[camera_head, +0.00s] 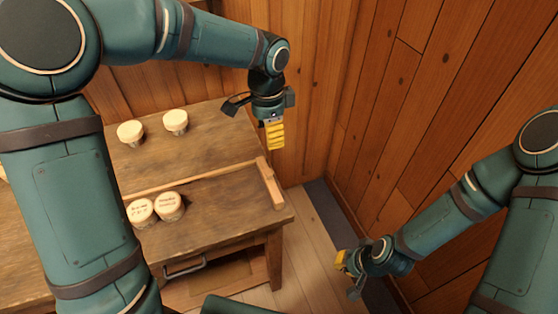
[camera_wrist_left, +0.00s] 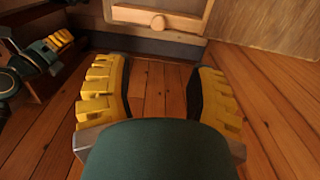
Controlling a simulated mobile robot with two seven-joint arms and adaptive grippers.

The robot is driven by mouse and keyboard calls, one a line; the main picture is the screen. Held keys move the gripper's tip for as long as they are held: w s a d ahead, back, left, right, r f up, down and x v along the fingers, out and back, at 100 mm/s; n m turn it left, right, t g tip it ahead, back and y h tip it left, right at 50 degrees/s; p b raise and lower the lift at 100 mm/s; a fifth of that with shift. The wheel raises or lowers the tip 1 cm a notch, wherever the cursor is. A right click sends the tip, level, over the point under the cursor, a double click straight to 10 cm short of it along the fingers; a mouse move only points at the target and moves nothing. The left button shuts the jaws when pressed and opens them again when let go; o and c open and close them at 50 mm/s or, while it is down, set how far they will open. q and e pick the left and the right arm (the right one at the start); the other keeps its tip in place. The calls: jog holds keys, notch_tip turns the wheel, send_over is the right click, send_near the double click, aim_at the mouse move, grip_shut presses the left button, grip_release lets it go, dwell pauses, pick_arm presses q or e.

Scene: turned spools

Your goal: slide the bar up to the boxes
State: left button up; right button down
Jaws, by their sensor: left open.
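A long thin wooden strip (camera_head: 190,178) runs across the table top. A short wooden bar (camera_head: 270,182) lies at the table's right end, close to the strip's end. I cannot tell which of the two is the task's bar. Two round containers with pale lids (camera_head: 155,127) stand behind the strip. Two more with writing on their lids (camera_head: 155,207) stand close together in front of it. My left gripper (camera_head: 274,133) is open and empty, pointing down near the table's right end; its fingers show apart in the left wrist view (camera_wrist_left: 158,95). My right gripper (camera_head: 345,265) hangs low, right of the table; its opening is unclear.
The wooden table (camera_head: 215,215) has a drawer handle (camera_head: 184,267) at its front. A plank wall (camera_head: 425,110) stands close on the right. Bare floor (camera_head: 312,255) lies between table and wall. The table top right of the labelled containers is clear.

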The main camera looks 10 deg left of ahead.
aim_at(270, 171)
pick_arm(q)
jog(key=f+b, duration=0.1)
jog(key=f, duration=0.7)
jog(key=f+b, duration=0.1)
jog(key=f, duration=0.3)
jog(key=shift+s+f+b, duration=0.1)
jog(key=shift+s+b, duration=0.2)
jog(key=shift+f, duration=0.65)
grip_shut()
